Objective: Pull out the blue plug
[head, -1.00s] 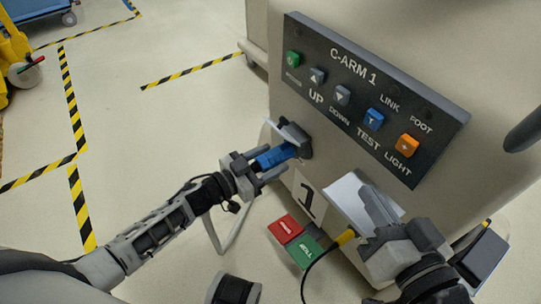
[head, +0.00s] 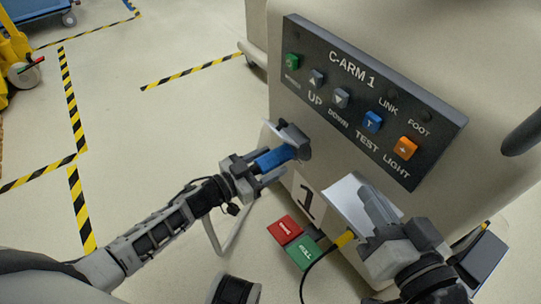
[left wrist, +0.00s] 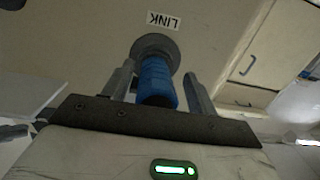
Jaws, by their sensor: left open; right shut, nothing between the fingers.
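The blue plug (head: 275,158) sits in a dark round socket (head: 301,151) on the front of the C-arm cart (head: 285,100). My left gripper (head: 272,169) is open with its fingers on either side of the plug. In the left wrist view the ribbed blue plug (left wrist: 157,82) stands between the two fingers, with its far end in the grey socket ring (left wrist: 155,47) below a LINK label (left wrist: 163,20). A gap shows between the plug and the right finger. My right gripper (head: 372,205) is shut and empty, in front of the cart's lower front.
A control panel (head: 340,125) with several buttons is above the socket. A white flap (head: 345,196), a yellow-ended black cable (head: 345,238) and red (head: 285,229) and green (head: 304,252) pedals are lower.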

